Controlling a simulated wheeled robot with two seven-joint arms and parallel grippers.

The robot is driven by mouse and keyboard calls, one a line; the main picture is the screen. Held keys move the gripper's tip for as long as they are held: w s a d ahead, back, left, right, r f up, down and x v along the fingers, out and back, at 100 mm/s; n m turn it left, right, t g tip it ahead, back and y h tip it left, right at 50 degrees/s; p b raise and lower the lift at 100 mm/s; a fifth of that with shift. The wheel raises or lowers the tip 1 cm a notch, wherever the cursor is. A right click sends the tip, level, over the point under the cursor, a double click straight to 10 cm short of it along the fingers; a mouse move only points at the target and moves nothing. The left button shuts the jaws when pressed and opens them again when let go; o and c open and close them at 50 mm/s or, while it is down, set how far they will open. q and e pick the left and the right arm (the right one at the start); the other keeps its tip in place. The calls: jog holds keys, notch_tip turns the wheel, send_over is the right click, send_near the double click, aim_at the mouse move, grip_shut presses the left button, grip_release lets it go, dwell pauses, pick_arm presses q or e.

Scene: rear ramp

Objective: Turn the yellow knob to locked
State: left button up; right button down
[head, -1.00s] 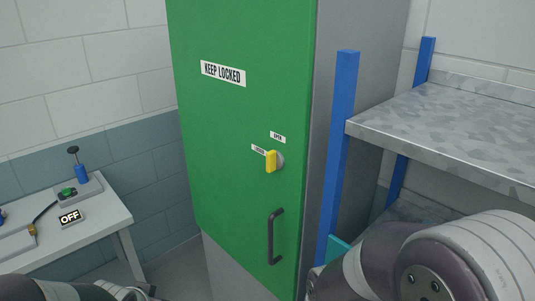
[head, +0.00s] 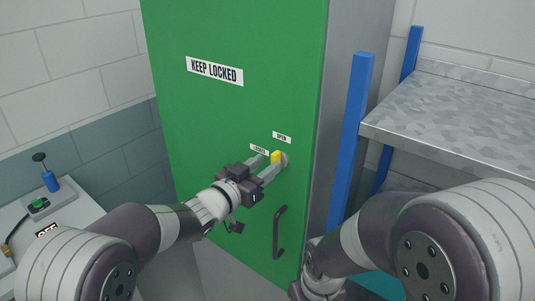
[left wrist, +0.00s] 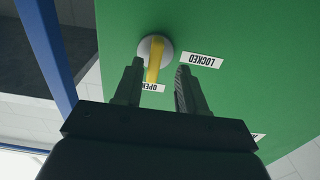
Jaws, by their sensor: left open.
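The yellow knob (head: 276,157) sits on a round grey base on the green cabinet door (head: 205,120). In the left wrist view, which is upside down, the knob's yellow bar (left wrist: 153,65) points at the OPEN label (left wrist: 152,87). The LOCKED label (left wrist: 201,60) is to one side. In the head view the OPEN label (head: 282,138) is above the knob and the LOCKED label (head: 259,149) is to its left. My left gripper (head: 270,163) is open at the knob, its fingers on either side of the bar. Contact cannot be told. My right gripper is out of view.
A black door handle (head: 279,232) is below the knob. A metal shelf (head: 455,125) with blue posts (head: 351,140) stands at the right, near my right arm.

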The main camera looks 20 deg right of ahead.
pick_arm(q)
jog(key=shift+w+d+r, duration=0.1)
jog(key=shift+w+d, duration=0.1)
jog(key=shift+d, duration=0.35)
jog(key=shift+s+d, duration=0.1)
jog(key=shift+d, duration=0.45)
jog(key=shift+w+a, duration=0.2)
jog(key=shift+w, duration=0.05)
jog(key=shift+c, duration=0.6)
jog(key=c, duration=0.5)
jog(key=shift+s+d, duration=0.1)
grip_shut()
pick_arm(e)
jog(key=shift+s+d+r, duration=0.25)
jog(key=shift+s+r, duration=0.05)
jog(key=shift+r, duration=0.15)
